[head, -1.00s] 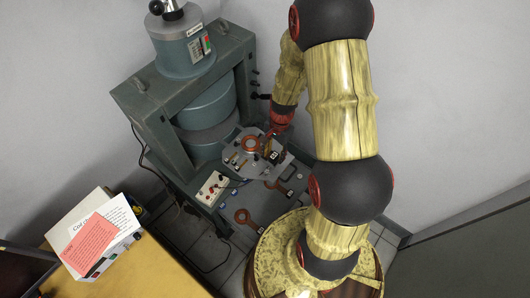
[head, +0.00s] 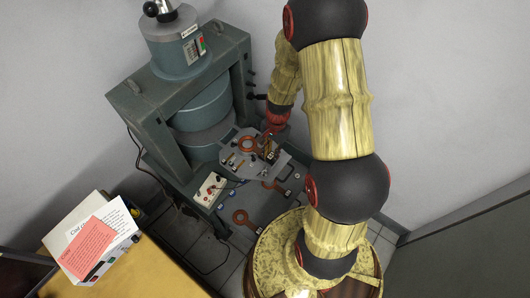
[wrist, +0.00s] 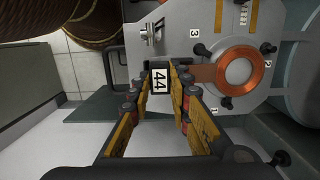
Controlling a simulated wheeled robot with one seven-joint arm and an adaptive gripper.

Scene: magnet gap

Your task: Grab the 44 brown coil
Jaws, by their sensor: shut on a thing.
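The 44 brown coil (wrist: 237,68) is a copper-brown ring with a brown handle ending in a black block with a white "44" label (wrist: 158,80). Its ring lies over the grey plate (wrist: 190,38), near the printed 1, 2 and 3. In the head view the coil (head: 247,144) shows on the plate beside the press-like magnet. My gripper (wrist: 160,68) is shut on the labelled handle end, with yellow-padded fingers on either side of it. In the head view my gripper (head: 268,146) partly hides the handle. I cannot tell whether the ring touches the plate.
The large grey-green magnet (head: 190,95) stands left of the plate. Below, another brown coil (head: 241,217) lies on a lower grey board. A small white control box (head: 210,189) with knobs sits beside it. A yellow table (head: 150,262) holding papers (head: 90,245) is at lower left.

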